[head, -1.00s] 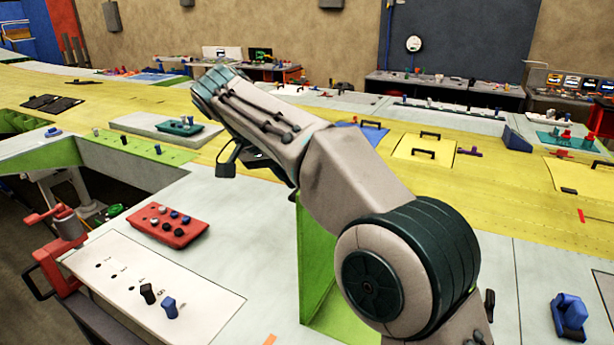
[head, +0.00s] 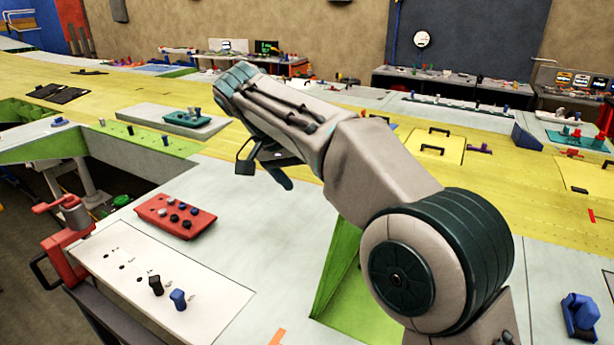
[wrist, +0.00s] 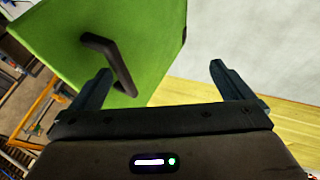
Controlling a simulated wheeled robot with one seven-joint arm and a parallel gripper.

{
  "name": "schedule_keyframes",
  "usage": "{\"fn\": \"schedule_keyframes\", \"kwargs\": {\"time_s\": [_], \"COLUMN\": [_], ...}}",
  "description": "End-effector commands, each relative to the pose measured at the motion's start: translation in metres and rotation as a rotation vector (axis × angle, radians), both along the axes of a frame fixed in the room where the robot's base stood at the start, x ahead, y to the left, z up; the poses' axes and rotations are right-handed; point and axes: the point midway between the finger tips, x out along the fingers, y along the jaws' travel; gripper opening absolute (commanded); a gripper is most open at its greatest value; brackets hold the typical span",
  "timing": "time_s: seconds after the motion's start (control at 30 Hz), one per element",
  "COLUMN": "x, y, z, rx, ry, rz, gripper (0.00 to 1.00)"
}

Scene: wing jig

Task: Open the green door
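A green door (wrist: 155,30) with a dark bar handle (wrist: 112,62) fills the upper left of the wrist view. My gripper (wrist: 161,70) is open, its two dark fingers spread and nothing between them. The handle lies near the left finger, towards the upper left; I cannot tell whether they touch. In the head view my gripper (head: 263,170) hangs above the pale grey surface, partly hidden by my wrist. A green surface (head: 345,262) shows below my arm there; my arm covers part of it, and I cannot tell whether it is the door.
A red button box (head: 175,216) and a white panel with knobs (head: 205,285) lie at the left front. A red clamp (head: 68,232) grips the edge beside an opening. Yellow panels with black handles (head: 432,149) lie behind my arm.

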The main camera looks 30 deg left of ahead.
Motion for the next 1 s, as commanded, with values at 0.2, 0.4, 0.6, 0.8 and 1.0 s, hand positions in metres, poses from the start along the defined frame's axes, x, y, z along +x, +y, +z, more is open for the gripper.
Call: {"fn": "schedule_keyframes", "kwargs": {"time_s": [0.2,0.4,0.6,0.8,1.0], "x": [-0.013,-0.032,-0.041,-0.045,-0.046], "y": [0.011,0.018,0.018,0.013,0.013], "z": [-0.004,0.031,0.058,0.073,0.075], "rx": [-0.004,0.000,0.004,0.010,0.010], "ry": [0.023,0.006,-0.006,-0.012,-0.013], "rz": [0.009,0.007,0.001,-0.001,-0.001], "gripper": [0.66,0.35,0.35,0.35,0.35]}}
